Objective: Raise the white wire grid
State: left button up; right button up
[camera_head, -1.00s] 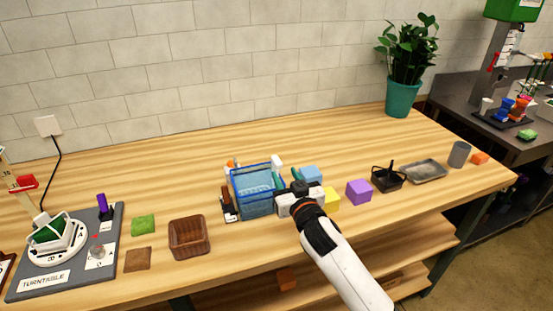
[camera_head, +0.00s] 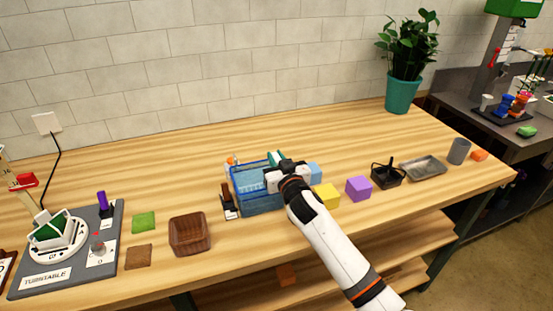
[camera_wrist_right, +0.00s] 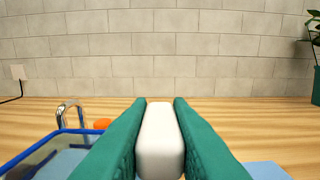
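I cannot make out a white wire grid for certain. The blue-rimmed clear bin (camera_head: 262,205) stands mid-table; pale lines inside it are too small to read. My right gripper (camera_head: 276,159) is over the bin's back right side, its teal fingers pointing to the wall. In the right wrist view the fingers (camera_wrist_right: 159,110) lie along both sides of a white rounded block (camera_wrist_right: 158,142) and look shut on it. The bin's blue rim (camera_wrist_right: 40,150) is to their left. In the head view the gripper hides the block. My left gripper is not in view.
A brown upright piece (camera_head: 228,203) stands left of the bin. Light blue (camera_head: 315,172), yellow (camera_head: 326,196) and purple (camera_head: 358,188) blocks are to its right. A wooden bowl (camera_head: 189,234) and turntable (camera_head: 60,245) are left.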

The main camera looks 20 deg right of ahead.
grip_shut()
notch_tip(320, 180, up, 8)
jog(key=p, duration=0.6)
jog(key=shift+f, duration=0.2)
jog(key=shift+r, duration=0.4)
jog(key=o, duration=0.6)
grip_release()
jog(key=shift+f, duration=0.25)
jog(key=shift+s+d+r+b, duration=0.15)
jog(key=shift+s+b, duration=0.4)
jog(key=shift+s, duration=2.5)
jog(key=shift+s+d+f+b, duration=0.1)
jog(key=shift+s+b, duration=0.45)
jog(key=shift+s, duration=2.45)
